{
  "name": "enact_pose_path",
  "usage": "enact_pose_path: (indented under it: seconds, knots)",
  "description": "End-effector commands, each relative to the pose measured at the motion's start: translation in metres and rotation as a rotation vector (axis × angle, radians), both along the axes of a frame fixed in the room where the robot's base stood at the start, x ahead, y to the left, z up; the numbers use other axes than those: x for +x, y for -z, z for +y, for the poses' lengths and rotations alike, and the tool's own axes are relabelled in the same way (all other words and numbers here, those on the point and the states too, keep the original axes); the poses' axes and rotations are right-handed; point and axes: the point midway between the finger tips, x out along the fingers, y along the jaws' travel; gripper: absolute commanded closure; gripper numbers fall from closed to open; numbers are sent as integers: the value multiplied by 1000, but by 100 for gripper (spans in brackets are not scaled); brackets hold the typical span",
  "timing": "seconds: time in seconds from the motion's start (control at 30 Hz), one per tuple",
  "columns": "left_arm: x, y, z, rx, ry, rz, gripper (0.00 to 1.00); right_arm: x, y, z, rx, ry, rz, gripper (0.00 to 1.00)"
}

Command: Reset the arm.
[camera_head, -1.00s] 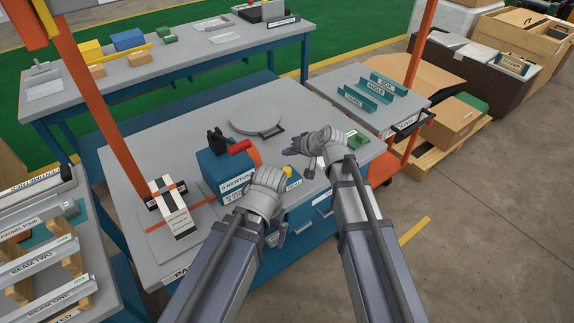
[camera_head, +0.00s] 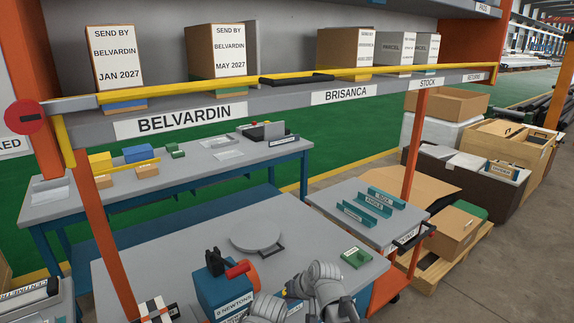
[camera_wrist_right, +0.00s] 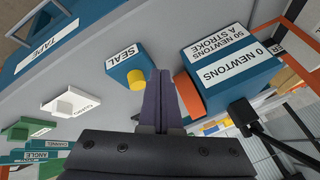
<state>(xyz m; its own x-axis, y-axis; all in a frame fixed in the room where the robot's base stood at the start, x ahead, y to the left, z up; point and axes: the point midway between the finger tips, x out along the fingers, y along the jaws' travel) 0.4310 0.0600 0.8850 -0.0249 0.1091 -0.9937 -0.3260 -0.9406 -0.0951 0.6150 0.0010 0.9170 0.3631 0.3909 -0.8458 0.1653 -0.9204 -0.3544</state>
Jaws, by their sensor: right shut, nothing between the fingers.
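My right gripper (camera_wrist_right: 163,95) is shut and empty in the right wrist view. Its dark fingers point between the blue SEAL block (camera_wrist_right: 122,68) with a yellow button and a blue box (camera_wrist_right: 235,90) labelled 0 NEWTONS. I cannot tell whether the fingers touch either one. In the head view, my right wrist is low in the picture, in front of the bench (camera_head: 180,255). The top of my left wrist shows at the bottom edge beside it, but its fingers are out of the picture. The blue box also shows there (camera_head: 222,290), with a red part and a black part.
A shelf with a yellow rail (camera_head: 300,80) and labelled cartons (camera_head: 215,50) crosses the top. A round grey plate (camera_head: 257,235) and a small green block (camera_head: 357,257) are on the bench. A side table (camera_head: 335,195) holds teal channels. Orange posts (camera_head: 105,240) flank the bench.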

Motion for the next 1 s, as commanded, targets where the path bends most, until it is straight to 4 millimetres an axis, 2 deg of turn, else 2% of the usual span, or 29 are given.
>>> enact_pose_path:
  seconds: [0.03,0.1,0.2,0.33,0.4,0.5,1.0]
  knots:
    - [0,0,0,0,0,0,0,-38,10,-2,-77,-51,54,100]
    - [0,0,0,0,0,0,0,-77,22,-10,-189,-108,131,100]
    - [0,0,0,0,0,0,0,-125,31,-27,-338,-167,229,100]
    - [0,0,0,0,0,0,0,-166,34,-48,-481,-205,322,100]
    - [0,0,0,0,0,0,0,-178,33,-56,-528,-214,349,100]
    - [0,0,0,0,0,0,0,-185,32,-61,-560,-218,370,100]
    - [0,0,0,0,0,0,0,-185,32,-61,-561,-217,371,100]
